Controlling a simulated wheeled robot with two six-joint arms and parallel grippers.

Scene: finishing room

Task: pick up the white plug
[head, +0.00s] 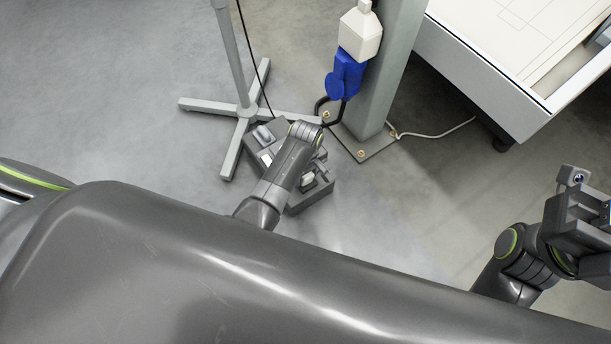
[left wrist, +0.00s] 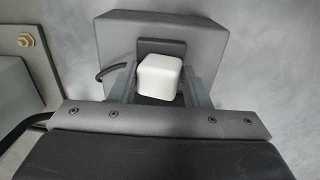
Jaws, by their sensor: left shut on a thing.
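The white plug (left wrist: 160,76) is between the two fingers of my left gripper (left wrist: 157,83) in the left wrist view, and the fingers are shut on it. Right behind it is a dark socket piece on a grey box (left wrist: 205,45); I cannot tell whether the plug is still seated there. In the head view my left arm partly covers the grey box (head: 312,198) on the floor, and the plug shows only small. My right gripper (head: 590,225) is at the right edge, partly cut off, and its fingers do not show clearly.
A grey post (head: 385,75) stands on a bolted base plate, with a white box (head: 360,33) and a blue connector (head: 346,74) on it. A stand with a cross foot (head: 243,112) is close by. A white drawer unit (head: 480,70) is at upper right. Floor at left is clear.

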